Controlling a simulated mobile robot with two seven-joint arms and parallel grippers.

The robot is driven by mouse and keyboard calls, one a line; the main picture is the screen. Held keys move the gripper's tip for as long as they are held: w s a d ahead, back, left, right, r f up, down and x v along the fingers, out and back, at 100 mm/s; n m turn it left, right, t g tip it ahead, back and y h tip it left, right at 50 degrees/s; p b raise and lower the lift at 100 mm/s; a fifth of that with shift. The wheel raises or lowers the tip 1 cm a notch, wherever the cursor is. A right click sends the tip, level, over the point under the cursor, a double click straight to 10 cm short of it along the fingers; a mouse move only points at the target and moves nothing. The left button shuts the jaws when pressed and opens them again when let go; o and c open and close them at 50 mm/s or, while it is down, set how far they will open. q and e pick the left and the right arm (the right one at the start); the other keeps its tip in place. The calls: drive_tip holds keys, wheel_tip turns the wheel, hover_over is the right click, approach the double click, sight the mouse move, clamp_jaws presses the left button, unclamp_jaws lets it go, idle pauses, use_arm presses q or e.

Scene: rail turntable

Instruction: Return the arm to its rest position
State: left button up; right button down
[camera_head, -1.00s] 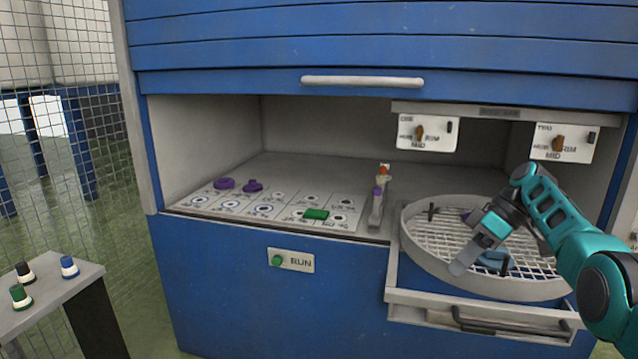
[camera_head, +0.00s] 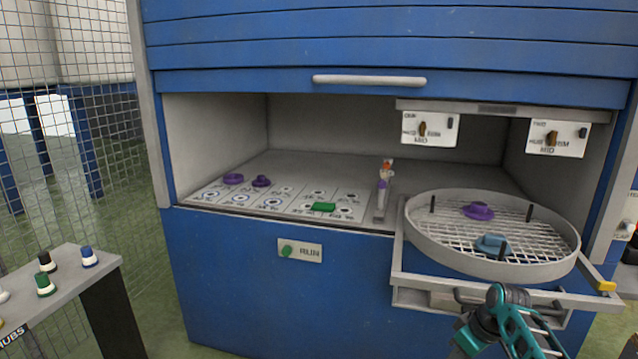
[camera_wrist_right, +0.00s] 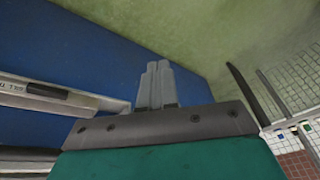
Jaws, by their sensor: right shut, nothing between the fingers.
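My right arm (camera_head: 510,325) is low at the bottom right of the head view, in front of the drawer below the round turntable basket. My right gripper shows in the right wrist view (camera_wrist_right: 157,85), its two grey fingers together with nothing between them. The fingers point past the blue cabinet front toward the green floor, and nothing touches them. In the head view the fingertips are hidden or out of frame. My left gripper is not in view.
The round mesh basket (camera_head: 410,228) stands on a pulled-out drawer, holding a purple piece (camera_head: 478,211) and a blue piece (camera_head: 492,244). A side table (camera_head: 75,290) with several knobs is at left. Floor between is clear.

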drive_tip(key=s+a+f+m+t+h, duration=0.2)
drive_tip(key=s+a+f+t, duration=0.15)
drive_tip(key=s+f, duration=0.75)
drive_tip(key=s+a+r+t+y, duration=0.1)
drive_tip(key=s+a+r+t, duration=0.1)
drive_tip(key=s, duration=0.6)
drive_tip(key=s+a+r+m+t, duration=0.1)
drive_tip(key=s+a+r+t, duration=0.2)
drive_tip(key=s+a, duration=0.3)
drive_tip(key=shift+s+r+m+y, duration=0.35)
drive_tip(key=shift+s+r, duration=0.4)
drive_tip(key=shift+s, duration=0.45)
